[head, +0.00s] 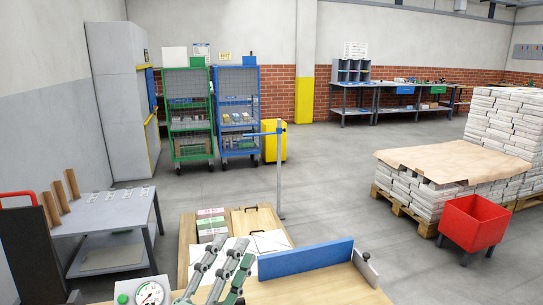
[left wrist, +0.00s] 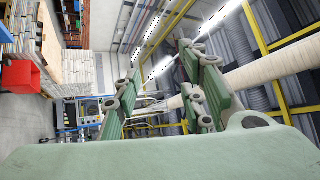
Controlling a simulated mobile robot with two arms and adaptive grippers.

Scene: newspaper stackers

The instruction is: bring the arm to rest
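My left gripper (head: 229,265) rises at the bottom middle of the head view, in front of the wooden bench. Its grey linkage fingers with green pads point up. In the left wrist view the two fingers (left wrist: 160,92) stand apart with nothing between them. That view is turned sideways and looks toward the ceiling. The rest of the left arm is below the head picture. My right gripper is not in view.
The wooden bench (head: 320,292) with a blue rail (head: 305,258) is close in front. A grey metal table (head: 110,210) stands left. A red bin (head: 472,222) and pallet of newspaper stacks (head: 435,195) stand right. The floor (head: 345,165) between is clear.

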